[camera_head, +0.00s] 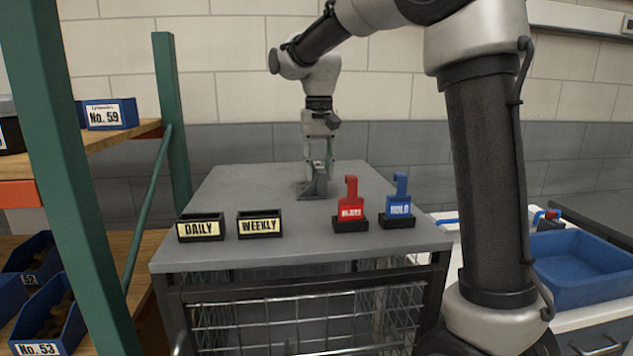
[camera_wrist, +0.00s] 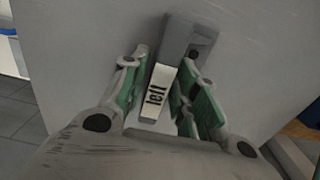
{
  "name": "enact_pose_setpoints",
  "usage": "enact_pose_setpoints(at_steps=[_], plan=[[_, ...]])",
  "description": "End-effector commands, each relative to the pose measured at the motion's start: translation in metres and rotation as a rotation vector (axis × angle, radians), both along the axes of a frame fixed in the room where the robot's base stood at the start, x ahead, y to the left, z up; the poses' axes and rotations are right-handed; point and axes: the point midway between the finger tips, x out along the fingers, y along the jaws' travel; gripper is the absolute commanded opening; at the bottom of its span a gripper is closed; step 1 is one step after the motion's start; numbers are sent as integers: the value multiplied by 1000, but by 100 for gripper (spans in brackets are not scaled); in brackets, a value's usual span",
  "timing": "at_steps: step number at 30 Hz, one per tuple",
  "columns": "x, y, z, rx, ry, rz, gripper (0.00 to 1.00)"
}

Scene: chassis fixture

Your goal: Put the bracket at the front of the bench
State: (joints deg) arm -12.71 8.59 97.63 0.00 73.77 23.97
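The bracket (camera_head: 313,187) is a small grey metal piece standing on the grey bench, toward its back and middle. In the wrist view the bracket (camera_wrist: 178,45) carries a white label reading "left". My gripper (camera_head: 318,172) points straight down over it, with the green-padded fingers on either side of its upright part. In the wrist view my gripper (camera_wrist: 164,62) shows its fingers spread, with narrow gaps seeming to remain beside the labelled part. The bench (camera_head: 240,190) has bare room in front of the bracket.
Along the bench's front stand two black bins, "DAILY" (camera_head: 201,227) and "WEEKLY" (camera_head: 259,224), then a red tag stand (camera_head: 350,207) and a blue "HOLD" stand (camera_head: 398,205). A shelf rack with a green post (camera_head: 172,120) stands left. A blue tray (camera_head: 580,262) lies right.

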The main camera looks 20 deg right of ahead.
Motion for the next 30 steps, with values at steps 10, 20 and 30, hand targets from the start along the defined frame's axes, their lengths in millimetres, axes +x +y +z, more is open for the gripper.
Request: enact_pose_setpoints(at_steps=[10,20,30], plan=[[0,0,1,0,-1,0,0],[1,0,34,1,-5,0,0],[1,0,93,0,-3,0,0]])
